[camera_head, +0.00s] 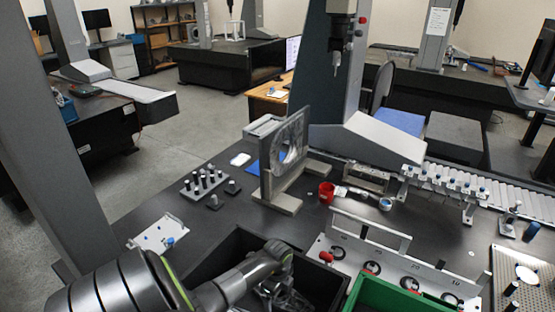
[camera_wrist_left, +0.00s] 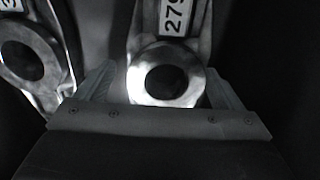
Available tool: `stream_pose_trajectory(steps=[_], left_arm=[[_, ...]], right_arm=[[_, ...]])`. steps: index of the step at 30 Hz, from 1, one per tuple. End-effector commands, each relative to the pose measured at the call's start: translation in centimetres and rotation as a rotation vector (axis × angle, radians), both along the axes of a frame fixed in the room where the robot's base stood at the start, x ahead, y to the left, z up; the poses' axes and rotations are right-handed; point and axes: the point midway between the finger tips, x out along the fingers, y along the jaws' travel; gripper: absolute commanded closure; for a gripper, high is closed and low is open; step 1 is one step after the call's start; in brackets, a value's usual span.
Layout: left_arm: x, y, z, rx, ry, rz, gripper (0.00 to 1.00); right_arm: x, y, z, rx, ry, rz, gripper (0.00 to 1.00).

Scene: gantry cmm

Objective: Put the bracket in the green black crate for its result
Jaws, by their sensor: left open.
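My left gripper (camera_head: 284,290) reaches down into a black crate (camera_head: 225,247) at the bottom of the head view. In the left wrist view the gripper (camera_wrist_left: 162,82) is open, with one finger on each side of a metal bracket (camera_wrist_left: 190,90). That bracket has a round ring end and a white label reading 279. Whether the fingers touch it cannot be told. A second bracket (camera_wrist_left: 35,62) with a ring and a partly cut-off label lies to the left. My right gripper is out of view.
A white panel (camera_head: 375,250) with several round holes and red clamps stands behind the green crate. An upright grey plate with a large hole (camera_head: 269,170), a red cup (camera_head: 326,192) and a pin block (camera_head: 203,183) stand farther back. A pale plate (camera_head: 157,233) lies left.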

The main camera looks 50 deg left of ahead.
Motion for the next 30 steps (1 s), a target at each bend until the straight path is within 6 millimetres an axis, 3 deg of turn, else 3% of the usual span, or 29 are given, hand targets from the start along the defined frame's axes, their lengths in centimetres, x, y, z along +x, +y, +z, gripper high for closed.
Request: stream_pose_trajectory(steps=[5, 30], left_arm=[[0.1, 0.0, 1.2, 0.001, -0.004, -0.001, 0.08], [0.1, 0.0, 12.0, 0.002, -0.004, -0.001, 0.08]], right_arm=[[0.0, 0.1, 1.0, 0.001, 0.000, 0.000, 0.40], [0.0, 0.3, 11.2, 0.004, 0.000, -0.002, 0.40]])
